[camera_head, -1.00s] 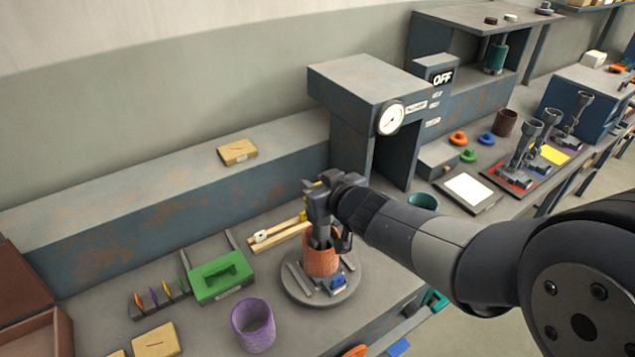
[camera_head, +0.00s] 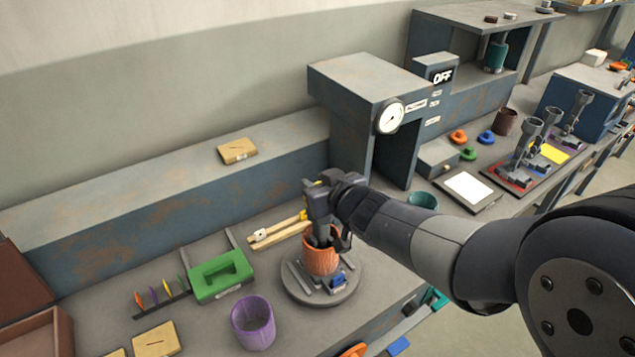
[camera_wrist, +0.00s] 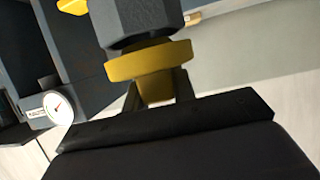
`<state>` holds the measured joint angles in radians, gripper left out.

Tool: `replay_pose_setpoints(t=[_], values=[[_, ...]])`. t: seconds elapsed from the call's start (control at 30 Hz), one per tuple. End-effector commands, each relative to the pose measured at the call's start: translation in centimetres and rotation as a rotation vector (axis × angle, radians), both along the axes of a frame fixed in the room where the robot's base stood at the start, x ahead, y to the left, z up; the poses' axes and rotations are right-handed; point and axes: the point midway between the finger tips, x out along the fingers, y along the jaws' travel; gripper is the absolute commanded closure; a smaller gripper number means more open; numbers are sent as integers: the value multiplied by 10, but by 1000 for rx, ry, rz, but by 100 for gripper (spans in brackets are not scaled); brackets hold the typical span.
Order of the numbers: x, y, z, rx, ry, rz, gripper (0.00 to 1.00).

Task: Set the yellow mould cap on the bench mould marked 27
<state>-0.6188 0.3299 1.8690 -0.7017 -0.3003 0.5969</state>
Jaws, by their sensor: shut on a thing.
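My gripper (camera_head: 322,208) is above the orange cylinder (camera_head: 320,262), which stands upright on a round grey turntable (camera_head: 300,298) with a small blue clamp part. In the wrist view my fingers are shut on a yellow flanged piece (camera_wrist: 152,63), which looks like the yellow mould cap. A dark grey faceted body (camera_wrist: 140,18) lies against its far side; I cannot tell whether they are joined. In the head view a grey column under my gripper reaches down to the orange cylinder, and its lower end is hidden. No mark 27 is readable in either view.
The green block (camera_head: 218,277) and purple cup (camera_head: 253,323) stand at left on the bench. Wooden tongs (camera_head: 278,235) lie just behind the turntable. The press with its gauge (camera_head: 390,118) rises behind to the right. A teal cup (camera_head: 423,201) stands beyond my arm.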

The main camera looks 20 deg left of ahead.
Motion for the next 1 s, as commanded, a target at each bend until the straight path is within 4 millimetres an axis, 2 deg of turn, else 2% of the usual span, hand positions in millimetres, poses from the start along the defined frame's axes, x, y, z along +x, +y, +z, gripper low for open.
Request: replay_pose_setpoints(t=[0.47,0.5,0.57,0.83,1.0], values=[[0,0,-11,0,0,0,97],[0,0,-10,-1,-1,0,73],[0,0,-10,0,0,0,68],[-1,-1,-9,-1,1,0,66],[-7,-8,-3,0,0,0,66]])
